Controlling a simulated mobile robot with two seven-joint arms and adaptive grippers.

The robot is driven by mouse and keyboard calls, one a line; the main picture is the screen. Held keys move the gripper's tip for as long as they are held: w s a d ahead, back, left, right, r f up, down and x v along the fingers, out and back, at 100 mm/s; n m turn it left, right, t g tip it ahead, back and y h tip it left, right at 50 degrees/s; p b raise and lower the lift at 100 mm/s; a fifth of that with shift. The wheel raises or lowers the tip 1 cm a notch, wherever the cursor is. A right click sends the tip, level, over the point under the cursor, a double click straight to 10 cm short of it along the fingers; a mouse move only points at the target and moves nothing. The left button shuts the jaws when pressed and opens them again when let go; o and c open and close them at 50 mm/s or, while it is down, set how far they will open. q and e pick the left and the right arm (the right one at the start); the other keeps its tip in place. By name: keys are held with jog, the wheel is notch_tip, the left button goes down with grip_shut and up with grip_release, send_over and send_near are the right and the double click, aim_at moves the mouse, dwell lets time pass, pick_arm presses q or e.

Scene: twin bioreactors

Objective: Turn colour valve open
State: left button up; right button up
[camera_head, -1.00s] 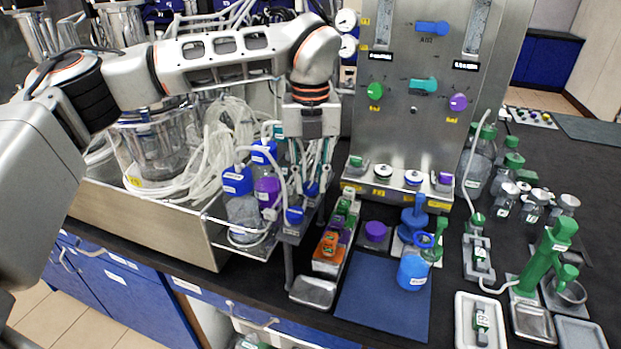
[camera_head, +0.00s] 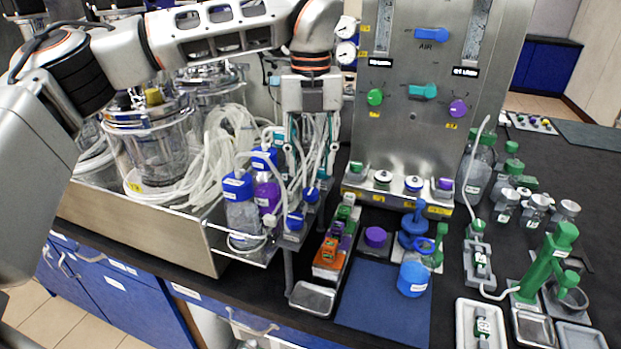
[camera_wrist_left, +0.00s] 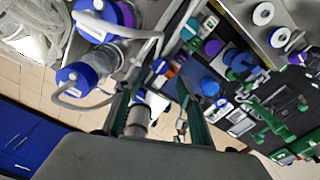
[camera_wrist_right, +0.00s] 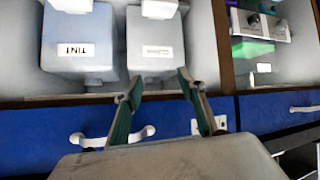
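The upright metal panel (camera_head: 412,140) carries a blue AIR handle (camera_head: 431,34), a teal handle (camera_head: 423,91), a green knob (camera_head: 375,97) and a purple knob (camera_head: 458,108). I cannot tell which valve is the colour valve; no such label is readable. My left gripper (camera_head: 304,182) points down left of the panel, among tubes and blue-capped bottles. In the left wrist view its fingers (camera_wrist_left: 158,86) are apart, with nothing visibly held. My right gripper (camera_wrist_right: 160,86) is open and empty. It faces two white containers, one labelled TINT (camera_wrist_right: 80,50).
Blue-capped bottles (camera_head: 240,212) and loose white tubing (camera_head: 208,160) crowd the left gripper. A glass vessel (camera_head: 150,140) stands further left. A blue mat (camera_head: 375,315) and a blue jar (camera_head: 412,278) lie in front of the panel. A blue drawer front (camera_wrist_right: 50,130) borders the containers.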

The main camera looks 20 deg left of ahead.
aim_at(310, 192)
pick_arm(q)
notch_tip(310, 192, up, 6)
jog(key=shift+r, duration=0.15)
dwell(0.6)
